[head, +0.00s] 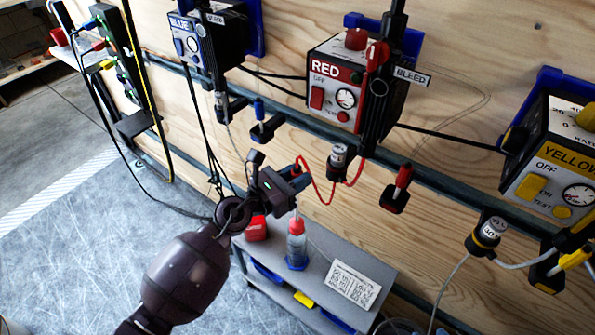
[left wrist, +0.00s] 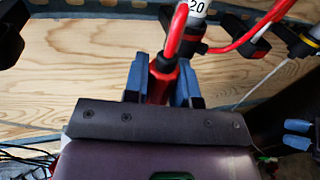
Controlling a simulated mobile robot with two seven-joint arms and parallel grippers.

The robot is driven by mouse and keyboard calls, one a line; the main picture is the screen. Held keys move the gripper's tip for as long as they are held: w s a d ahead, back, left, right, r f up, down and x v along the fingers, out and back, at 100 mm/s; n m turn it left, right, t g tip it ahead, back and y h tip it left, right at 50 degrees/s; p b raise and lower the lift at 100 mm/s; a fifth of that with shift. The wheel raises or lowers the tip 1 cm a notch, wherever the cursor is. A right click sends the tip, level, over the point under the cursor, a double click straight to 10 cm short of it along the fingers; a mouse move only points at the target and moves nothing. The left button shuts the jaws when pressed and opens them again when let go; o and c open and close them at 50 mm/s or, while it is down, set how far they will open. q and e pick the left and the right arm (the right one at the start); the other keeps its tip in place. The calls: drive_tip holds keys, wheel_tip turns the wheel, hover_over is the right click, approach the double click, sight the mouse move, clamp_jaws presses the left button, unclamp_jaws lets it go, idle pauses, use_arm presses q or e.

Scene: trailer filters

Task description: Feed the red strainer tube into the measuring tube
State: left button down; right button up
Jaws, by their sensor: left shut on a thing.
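My left gripper (head: 300,168) is shut on the red strainer tube, whose red body (left wrist: 163,78) shows upright between the blue fingers in the left wrist view. A red hose (head: 318,190) runs from the gripper to the holder marked 20 on the rail. A clear upright tube with a red top and blue base, which looks like the measuring tube (head: 297,248), stands on the grey shelf below my left gripper. The strainer's lower end is hard to make out. My right gripper (left wrist: 297,134) shows at the right edge of the left wrist view, its blue fingers apart and empty.
The red pump box (head: 335,85) hangs on the plywood wall, between the blue box (head: 196,38) and the yellow box (head: 555,160). A red container (head: 256,229) and a white printed card (head: 354,284) are on the shelf. Hoses cross the wall.

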sight(295, 220)
use_arm(q)
drive_tip(key=shift+f, duration=0.55)
drive_tip(key=shift+f+b, duration=0.5)
drive_tip(key=shift+f, duration=0.25)
drive_tip(key=shift+f+b, duration=1.95)
drive_tip(key=shift+f, duration=0.75)
drive_tip(key=shift+f+b, duration=0.35)
drive_tip(key=shift+f, duration=0.2)
drive_tip(key=shift+f+b, duration=0.55)
drive_tip(key=shift+f, duration=0.25)
drive_tip(key=shift+f+b, duration=0.55)
drive_tip(key=shift+f, duration=0.25)
drive_tip(key=shift+f+b, duration=0.6)
drive_tip(key=shift+f, duration=0.2)
drive_tip(key=shift+f+b, duration=0.7)
drive_tip(key=shift+f, duration=0.35)
drive_tip(key=shift+f+b, duration=0.3)
use_arm(e)
wheel_tip(295, 220, down, 6)
drive_tip(key=w+n, duration=0.1)
drive_tip(key=n, duration=0.1)
drive_tip(key=shift+w+a, duration=0.2)
drive_tip(key=shift+a, duration=0.15)
